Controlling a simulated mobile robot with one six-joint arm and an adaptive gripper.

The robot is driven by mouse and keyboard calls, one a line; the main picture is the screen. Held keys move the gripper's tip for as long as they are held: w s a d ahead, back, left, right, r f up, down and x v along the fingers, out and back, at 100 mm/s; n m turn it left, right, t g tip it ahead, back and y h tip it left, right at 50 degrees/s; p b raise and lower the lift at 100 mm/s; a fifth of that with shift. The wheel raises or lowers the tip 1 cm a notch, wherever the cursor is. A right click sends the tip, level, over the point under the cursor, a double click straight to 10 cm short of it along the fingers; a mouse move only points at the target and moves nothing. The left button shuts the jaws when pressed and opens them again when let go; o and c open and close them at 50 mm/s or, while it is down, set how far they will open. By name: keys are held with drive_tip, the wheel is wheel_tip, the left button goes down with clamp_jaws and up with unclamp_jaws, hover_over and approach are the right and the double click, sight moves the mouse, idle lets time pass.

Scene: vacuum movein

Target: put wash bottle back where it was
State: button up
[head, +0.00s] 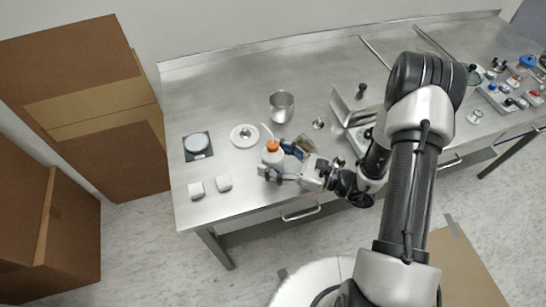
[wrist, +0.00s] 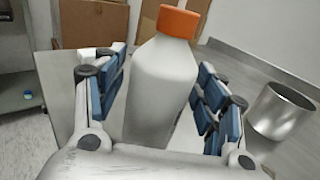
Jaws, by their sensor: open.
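The wash bottle (head: 273,157) is white with an orange cap and a thin pale spout. It stands upright near the front of the steel table (head: 230,100), left of my arm. In the wrist view the wash bottle (wrist: 160,85) is between the two blue-padded fingers, with visible gaps on both sides. My gripper (head: 283,163) is open around it, and it also shows in the wrist view (wrist: 160,105). The bottle's base is hidden in the wrist view by the gripper body.
A steel beaker (head: 282,106) stands behind the bottle. A round white dish (head: 244,135), a small scale (head: 197,145) and two white blocks (head: 224,183) (head: 196,190) lie to the left. Metal trays with small parts are at right. Cardboard boxes (head: 85,100) stand left of the table.

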drive_tip(key=shift+r, duration=0.1)
drive_tip(key=shift+d+r, duration=0.15)
drive_tip(key=p+v, duration=0.2)
drive_tip(key=v, duration=0.9)
drive_tip(key=shift+s+d, duration=0.15)
drive_tip(key=shift+d, duration=0.05)
drive_tip(key=shift+s+r, duration=0.1)
drive_tip(key=shift+r, duration=0.1)
drive_tip(key=s+a+r+n+g+h, duration=0.2)
drive_tip(key=s+r+n+g+h, duration=0.25)
drive_tip(key=r+n, duration=0.2)
drive_tip(key=s+a+r+n+g+h, duration=0.3)
drive_tip(key=s+r+n+g, duration=0.25)
drive_tip(key=n, duration=0.25)
drive_tip(key=s+d+r+n+t+h, duration=0.4)
drive_tip(key=d+r+n+t+h, duration=0.3)
drive_tip(key=r, duration=0.4)
drive_tip(key=shift+s+n+h, duration=0.3)
drive_tip(key=shift+n+h, duration=0.35)
drive_tip(key=shift+h, duration=0.3)
